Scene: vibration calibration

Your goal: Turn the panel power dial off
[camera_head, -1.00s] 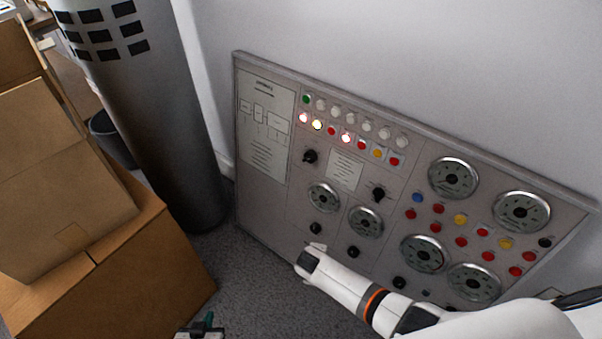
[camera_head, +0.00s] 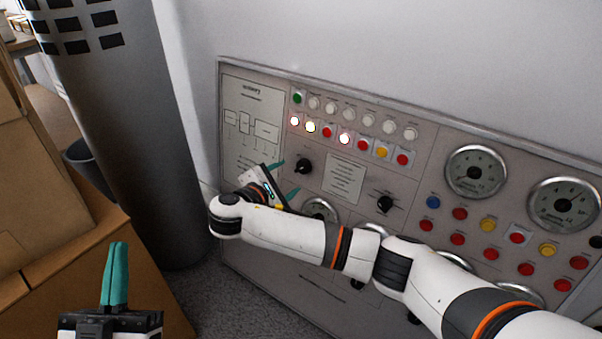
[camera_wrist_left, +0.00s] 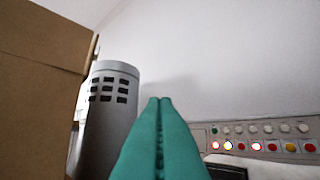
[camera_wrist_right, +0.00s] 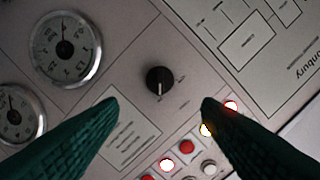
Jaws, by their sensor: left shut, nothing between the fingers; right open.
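A black dial (camera_head: 303,166) with a pointer knob sits in the upper left part of the grey control panel (camera_head: 255,75). My right gripper (camera_head: 288,178) is open just left of this dial, tips pointed toward it. In the right wrist view the dial (camera_wrist_right: 159,80) lies between the two fingertips (camera_wrist_right: 158,100), with no contact visible; its white mark points down in the picture. The labels beside it are too small to read. A second black dial (camera_head: 385,204) sits further right. My left gripper (camera_head: 117,248) is shut and empty, away from the panel, before the boxes.
Lit buttons (camera_head: 311,127) run above the dial. Round gauges (camera_head: 475,171) and coloured buttons fill the right side; my right arm hides part of the lower panel. Cardboard boxes (camera_head: 60,260) and a grey cylinder (camera_head: 130,150) stand at left.

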